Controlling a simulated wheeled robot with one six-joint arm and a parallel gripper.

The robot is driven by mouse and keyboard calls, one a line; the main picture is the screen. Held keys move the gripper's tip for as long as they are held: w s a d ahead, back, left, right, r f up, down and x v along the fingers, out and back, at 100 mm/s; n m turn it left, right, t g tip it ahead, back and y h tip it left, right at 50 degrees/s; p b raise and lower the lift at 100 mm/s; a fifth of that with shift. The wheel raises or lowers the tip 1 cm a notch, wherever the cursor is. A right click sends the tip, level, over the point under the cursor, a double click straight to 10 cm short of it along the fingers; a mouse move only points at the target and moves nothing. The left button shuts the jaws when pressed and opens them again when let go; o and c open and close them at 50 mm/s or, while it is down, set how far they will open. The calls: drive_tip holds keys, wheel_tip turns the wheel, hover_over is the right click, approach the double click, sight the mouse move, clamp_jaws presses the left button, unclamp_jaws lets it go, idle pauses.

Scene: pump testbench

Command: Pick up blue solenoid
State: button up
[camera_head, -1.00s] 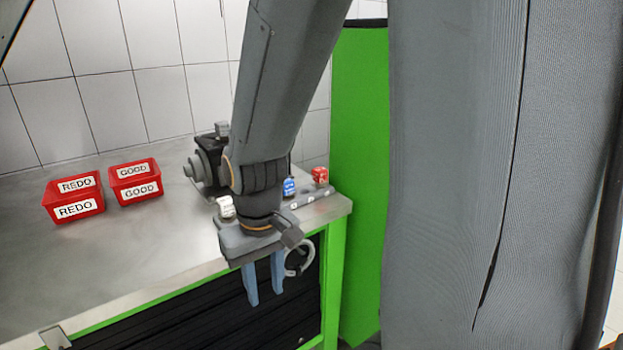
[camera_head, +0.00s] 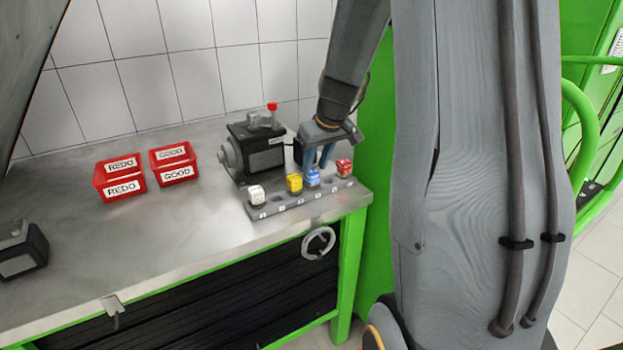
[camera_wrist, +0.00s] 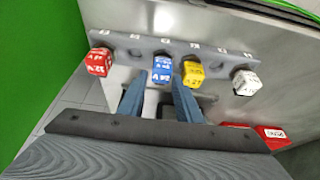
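The blue solenoid (camera_head: 312,178) sits upright in the grey holder rail (camera_head: 283,206), between the yellow and red ones. It also shows in the wrist view (camera_wrist: 162,69). My gripper (camera_head: 318,165) is open, pointing down just above and behind the blue solenoid in the head view. In the wrist view its blue fingers (camera_wrist: 160,84) are spread, with the blue solenoid lined up between and just beyond their tips. Nothing is visibly held. Whether the fingers touch it cannot be told.
The yellow solenoid (camera_head: 294,183) is close on the left, the red one (camera_head: 344,168) on the right, and the white one (camera_head: 256,194) at the rail's left end. A black pump (camera_head: 258,152) stands behind. Red REDO (camera_head: 120,179) and GOOD (camera_head: 174,164) bins are farther left.

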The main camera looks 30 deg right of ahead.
sight(312, 171)
drive_tip(key=shift+p+x, duration=0.6)
drive_tip(key=shift+x, duration=1.6)
drive_tip(key=shift+a, duration=0.1)
drive_tip(key=c, duration=0.5)
drive_tip(key=shift+c, duration=0.2)
